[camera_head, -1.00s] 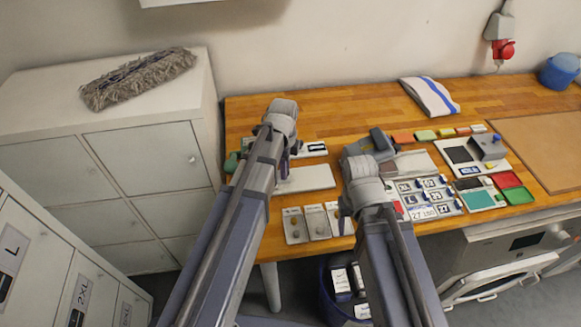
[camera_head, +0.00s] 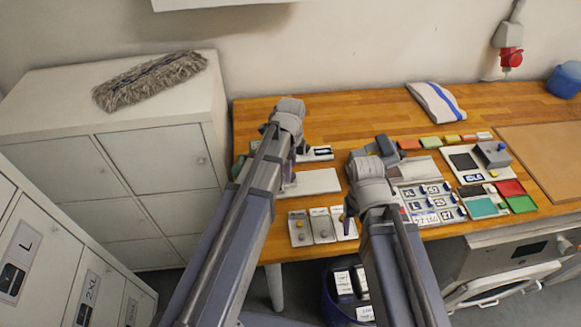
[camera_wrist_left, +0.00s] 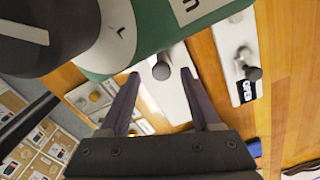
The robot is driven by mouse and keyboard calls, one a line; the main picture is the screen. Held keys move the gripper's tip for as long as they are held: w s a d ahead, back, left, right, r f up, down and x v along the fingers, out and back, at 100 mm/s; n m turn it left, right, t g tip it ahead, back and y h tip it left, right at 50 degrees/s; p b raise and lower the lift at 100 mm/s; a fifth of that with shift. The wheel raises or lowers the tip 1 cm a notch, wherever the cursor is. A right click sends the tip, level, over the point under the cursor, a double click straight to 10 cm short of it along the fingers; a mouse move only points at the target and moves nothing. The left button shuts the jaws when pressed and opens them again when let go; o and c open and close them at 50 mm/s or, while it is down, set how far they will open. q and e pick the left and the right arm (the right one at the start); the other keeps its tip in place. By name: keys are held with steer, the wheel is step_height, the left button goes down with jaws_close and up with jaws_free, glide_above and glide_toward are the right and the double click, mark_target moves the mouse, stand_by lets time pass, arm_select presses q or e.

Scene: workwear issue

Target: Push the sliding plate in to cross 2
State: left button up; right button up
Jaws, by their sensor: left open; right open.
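In the left wrist view a narrow white plate (camera_wrist_left: 174,98) with a grey knob (camera_wrist_left: 161,70) lies at the open fingers of my left gripper (camera_wrist_left: 161,75). The knob is between the fingertips in the picture; I cannot tell whether they touch. A second white plate (camera_wrist_left: 231,42) with a knob and dark label lies to the right. Which is the sliding plate is unclear, and I make out no cross 2. In the head view my left gripper (camera_head: 299,146) is over the table's left part, partly hidden by its arm. My right gripper (camera_head: 347,210) is open near the front edge.
A green piece and a dark round thing (camera_wrist_left: 45,35) crowd the top left of the left wrist view. In the head view, a blank white board (camera_head: 318,181), small trays (camera_head: 323,226) and a label board (camera_head: 430,203) surround the arms. Bare wood (camera_head: 350,112) lies behind.

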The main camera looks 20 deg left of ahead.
arm_select(q)
step_height(320, 180, up, 6)
steer(key=p, duration=0.4)
steer(key=shift+f+p, duration=0.15)
steer(key=shift+p, duration=0.2)
arm_select(e)
step_height(320, 180, up, 6)
steer(key=shift+f, duration=0.25)
arm_select(q)
steer(key=shift+f, duration=0.1)
steer(key=shift+s+d+f, duration=0.15)
steer(key=shift+s+d, duration=0.15)
steer(key=shift+s, duration=0.05)
steer(key=s+d+f+n+b, duration=0.2)
steer(key=s+d+n, duration=0.3)
steer(key=s+n, duration=0.2)
steer(key=s+d+f+n+y+b, duration=0.1)
steer(key=s+d+f+n+b, duration=0.1)
steer(key=s+d+n, duration=0.3)
steer(key=s+n+b, duration=0.1)
steer(key=s+n, duration=0.1)
steer(key=shift+s+f, duration=0.3)
steer(key=shift+s, duration=0.1)
arm_select(e)
step_height(320, 180, down, 5)
steer(key=shift+f, duration=0.1)
